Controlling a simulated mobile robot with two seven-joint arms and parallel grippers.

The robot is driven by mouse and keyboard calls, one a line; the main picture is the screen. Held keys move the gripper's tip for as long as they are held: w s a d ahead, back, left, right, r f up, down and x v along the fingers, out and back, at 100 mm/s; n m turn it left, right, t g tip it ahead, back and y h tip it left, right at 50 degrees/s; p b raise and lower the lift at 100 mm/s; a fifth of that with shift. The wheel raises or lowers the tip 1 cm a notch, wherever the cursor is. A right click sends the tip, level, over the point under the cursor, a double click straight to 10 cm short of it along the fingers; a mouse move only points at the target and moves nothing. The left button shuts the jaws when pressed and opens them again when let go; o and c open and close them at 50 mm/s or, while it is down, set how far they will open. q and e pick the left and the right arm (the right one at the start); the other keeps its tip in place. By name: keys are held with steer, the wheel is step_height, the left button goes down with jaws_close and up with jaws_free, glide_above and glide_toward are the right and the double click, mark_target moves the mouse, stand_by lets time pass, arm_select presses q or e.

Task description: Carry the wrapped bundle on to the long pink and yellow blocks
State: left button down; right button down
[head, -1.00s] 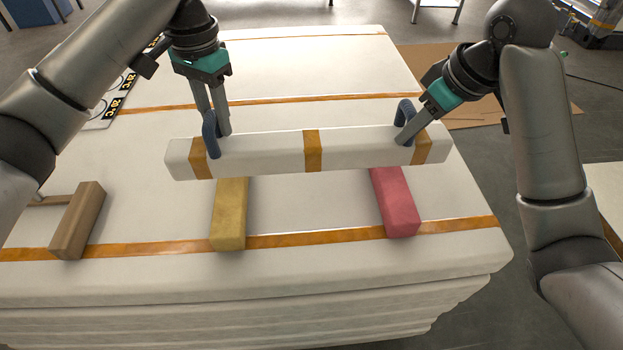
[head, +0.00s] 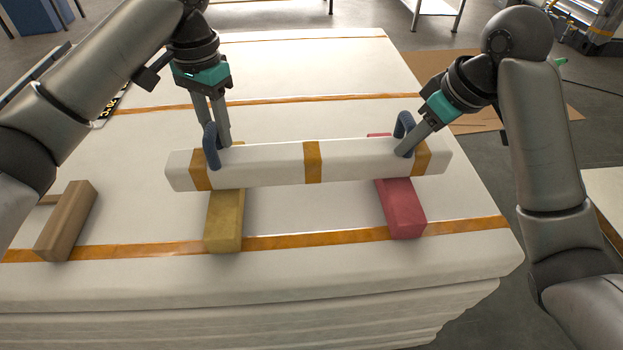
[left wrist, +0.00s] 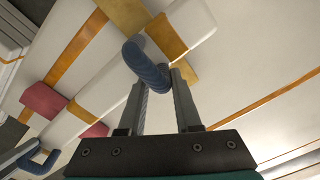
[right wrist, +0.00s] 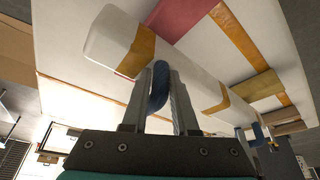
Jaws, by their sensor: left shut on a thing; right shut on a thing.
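The wrapped bundle (head: 270,164) is a long white bar with orange bands and a blue handle near each end. It lies level across the yellow block (head: 225,222) and the pink block (head: 402,210), whose near ends stick out in front. A sliver of the pink block shows behind it. I cannot tell whether the bundle touches the blocks. My left gripper (head: 218,144) is shut on the left handle (left wrist: 148,66). My right gripper (head: 406,146) is shut on the right handle (right wrist: 160,86). The bundle hides the middle of both blocks.
The blocks lie on a stack of white wrapped slabs (head: 330,274) with orange straps. A brown wooden block (head: 66,222) lies at the left. The slab top behind the bundle is clear. A cardboard sheet (head: 488,118) lies on the floor at the right.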

arm_select(q)
steer(key=shift+f+b, duration=0.45)
arm_select(e)
steer(key=shift+f, duration=0.5)
arm_select(q)
steer(key=c, duration=0.6)
jaws_free()
arm_select(e)
steer(key=c, duration=0.7)
jaws_free()
arm_select(q)
steer(key=shift+r, duration=0.1)
step_height(320, 180, up, 12)
steer(key=shift+s+f, duration=0.1)
arm_select(e)
steer(key=v, duration=1.2)
steer(key=shift+s, duration=0.15)
